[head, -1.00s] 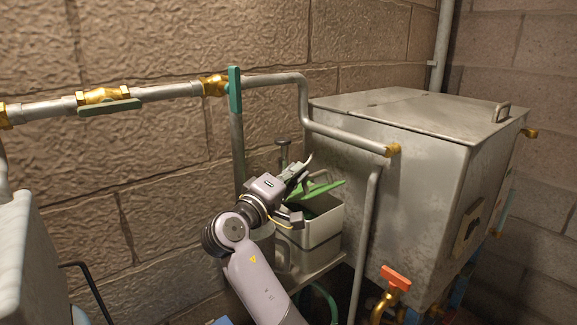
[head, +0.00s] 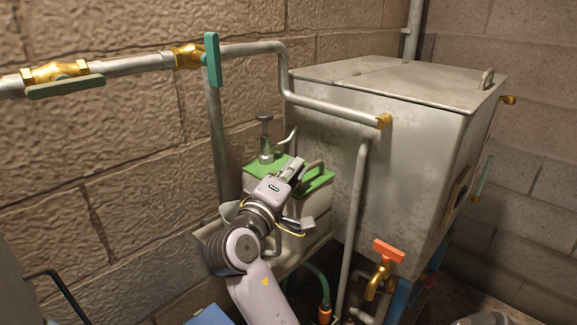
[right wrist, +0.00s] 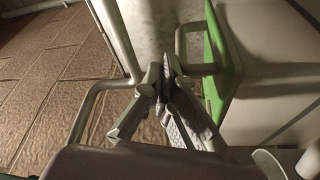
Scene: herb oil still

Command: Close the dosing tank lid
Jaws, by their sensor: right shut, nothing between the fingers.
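The dosing tank (head: 318,212) is a small pale box beside the large metal tank. Its green lid (head: 318,184) now lies about flat over the top, with a grey loop handle (head: 316,167) on it. My right gripper (head: 294,168) is shut and empty, over the lid's middle, and hides part of the lid and of the tank's front. In the right wrist view, the closed fingers (right wrist: 168,88) are beside the lid (right wrist: 219,65) and its handle (right wrist: 182,45). Whether they touch the lid I cannot tell. My left gripper is not in view.
A large metal tank (head: 345,150) stands at the right. A pump-like fitting (head: 266,140) rises at the lid's back left. A pipe with a teal lever (head: 212,60) runs along the brick wall. A red-handled brass tap (head: 388,252) is at lower right.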

